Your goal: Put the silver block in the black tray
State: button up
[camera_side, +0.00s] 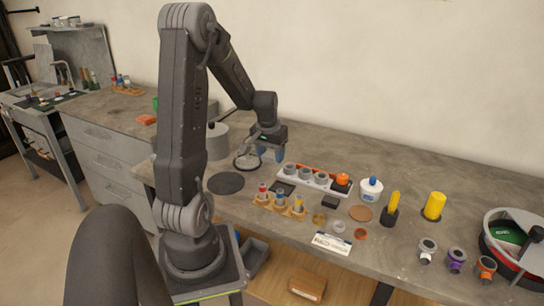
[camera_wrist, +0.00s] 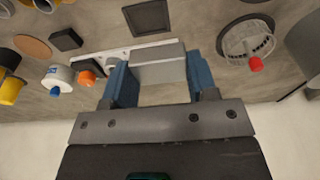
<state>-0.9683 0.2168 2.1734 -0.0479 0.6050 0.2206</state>
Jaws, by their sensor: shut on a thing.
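My gripper (camera_side: 271,153) is above the back of the workbench. In the wrist view its two blue fingers (camera_wrist: 160,78) are shut on the silver block (camera_wrist: 158,66), a pale grey bar spanning the gap between them. In the side view I cannot make the block out clearly between the fingers. The black tray (camera_wrist: 149,17), a shallow dark square with a rim, lies on the bench beyond the block in the wrist view. In the side view the tray (camera_side: 283,187) is in front of and below my gripper, partly behind small bottles. The block is apart from the tray.
A white rack with grey cups (camera_side: 306,175) stands between gripper and tray. A wire strainer (camera_wrist: 248,40) is beside the gripper.

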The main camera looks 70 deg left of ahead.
send_over(283, 188)
notch_tip(283, 188, down, 6)
jog(key=shift+s+d+f, duration=0.1)
jog(key=shift+s, duration=0.05)
jog(key=shift+f, duration=2.35)
jog(key=shift+f, duration=0.15)
jog(key=shift+f, duration=0.4)
jog(key=o, duration=0.8)
jog(key=shift+c, duration=0.2)
jog(key=shift+r, duration=0.75)
